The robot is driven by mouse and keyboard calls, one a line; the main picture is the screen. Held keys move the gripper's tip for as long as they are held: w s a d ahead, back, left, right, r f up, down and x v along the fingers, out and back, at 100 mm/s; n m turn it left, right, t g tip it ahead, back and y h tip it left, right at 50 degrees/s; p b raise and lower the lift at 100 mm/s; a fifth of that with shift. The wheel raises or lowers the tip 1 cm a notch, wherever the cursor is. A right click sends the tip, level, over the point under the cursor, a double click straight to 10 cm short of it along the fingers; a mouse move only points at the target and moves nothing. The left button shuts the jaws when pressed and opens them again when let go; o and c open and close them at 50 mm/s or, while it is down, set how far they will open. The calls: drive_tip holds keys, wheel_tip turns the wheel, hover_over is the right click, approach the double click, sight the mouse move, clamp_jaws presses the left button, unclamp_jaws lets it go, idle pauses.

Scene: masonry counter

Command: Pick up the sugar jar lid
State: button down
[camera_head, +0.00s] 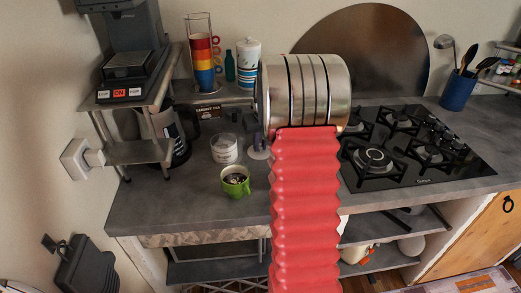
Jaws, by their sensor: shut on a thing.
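The sugar jar (224,149) is a clear, pale-filled jar with a label, standing open on the grey counter left of my arm. A pale round disc, which looks like the sugar jar lid (258,154), shows just right of the jar. My gripper (259,141) is mostly hidden behind my arm's metal drum; only a small purple-grey part shows, right above the lid. It appears shut on the lid. I cannot tell whether the lid is clear of the counter.
A green mug (235,181) stands in front of the jar. A coffee machine (130,50) on a metal stand is at left. Stacked coloured cups (203,62) and a striped canister (248,62) stand behind. A black gas hob (410,150) is at right.

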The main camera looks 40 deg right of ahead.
sight(260, 147)
drive_tip(key=shift+r, duration=0.1)
wheel_tip(260, 147, up, 10)
idle(0.5)
idle(0.4)
drive_tip(key=w+a+r, duration=0.4)
drive_tip(key=w+a, duration=0.2)
drive_tip(key=a, duration=0.5)
drive_tip(key=shift+a, duration=0.15)
drive_tip(key=shift+r, duration=0.1)
